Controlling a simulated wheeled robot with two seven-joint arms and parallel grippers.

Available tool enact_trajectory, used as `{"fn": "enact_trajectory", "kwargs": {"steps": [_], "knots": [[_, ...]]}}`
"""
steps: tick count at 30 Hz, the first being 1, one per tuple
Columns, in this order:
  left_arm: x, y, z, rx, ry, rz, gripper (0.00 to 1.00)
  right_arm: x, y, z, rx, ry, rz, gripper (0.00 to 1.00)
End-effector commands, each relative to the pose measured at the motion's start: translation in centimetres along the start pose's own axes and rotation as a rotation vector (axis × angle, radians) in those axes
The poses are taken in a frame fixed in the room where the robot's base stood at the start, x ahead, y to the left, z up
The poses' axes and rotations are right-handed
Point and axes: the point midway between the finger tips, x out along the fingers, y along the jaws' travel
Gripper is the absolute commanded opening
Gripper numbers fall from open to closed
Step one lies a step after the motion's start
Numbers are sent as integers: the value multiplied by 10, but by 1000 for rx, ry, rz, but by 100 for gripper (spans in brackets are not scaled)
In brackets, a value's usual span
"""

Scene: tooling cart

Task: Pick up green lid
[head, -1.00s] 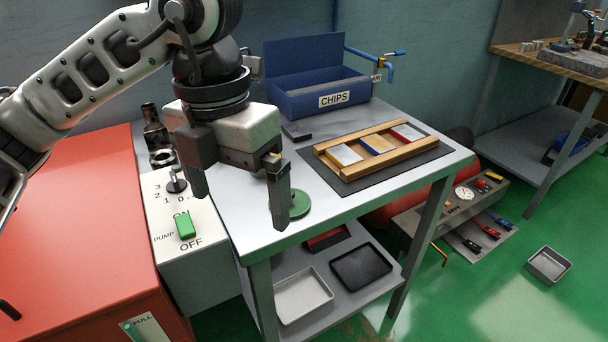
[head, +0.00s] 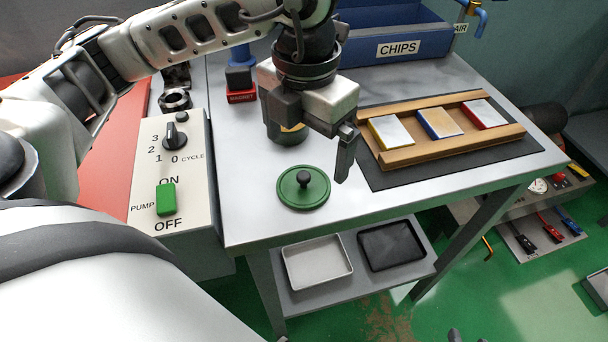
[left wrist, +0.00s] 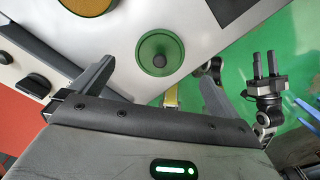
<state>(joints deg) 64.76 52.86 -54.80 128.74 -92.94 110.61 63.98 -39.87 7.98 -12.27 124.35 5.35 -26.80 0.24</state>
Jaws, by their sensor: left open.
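The green lid (head: 290,197), a round disc with a black knob, lies flat on the grey cart top near its front left edge. It also shows in the left wrist view (left wrist: 150,43), knob toward me, just beyond and between the fingers. My left gripper (head: 320,145) is open and empty, above and slightly behind the lid, apart from it. In the left wrist view its fingers (left wrist: 155,92) are spread wide. My right gripper (left wrist: 265,68) shows at the right of the left wrist view, its two fingers apart, away from the lid.
A round tin (head: 285,135) stands behind the lid, partly hidden by my left gripper. A wooden rack (head: 400,157) with coloured blocks lies on a dark mat to the right. A pump switch box (head: 143,190) stands left. A blue CHIPS bin (head: 360,48) is behind.

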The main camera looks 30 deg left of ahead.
Motion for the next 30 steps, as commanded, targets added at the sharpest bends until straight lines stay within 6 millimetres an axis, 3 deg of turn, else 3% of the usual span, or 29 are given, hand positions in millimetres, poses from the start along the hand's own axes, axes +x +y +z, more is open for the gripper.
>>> {"fn": "enact_trajectory", "kwargs": {"steps": [7,15,24,25,30], "knots": [[19,0,-2,1,2,0,100,0,0,-1,4,3,0,36],[57,-1,-4,0,3,0,100,2,1,-5,0,11,2,36],[63,-1,-3,1,-1,-1,100,2,1,-5,0,11,2,36],[63,-1,-3,1,-1,-1,97,2,1,-5,0,11,2,36],[63,-1,-3,1,-1,-1,55,2,1,-4,0,10,2,36]]}}
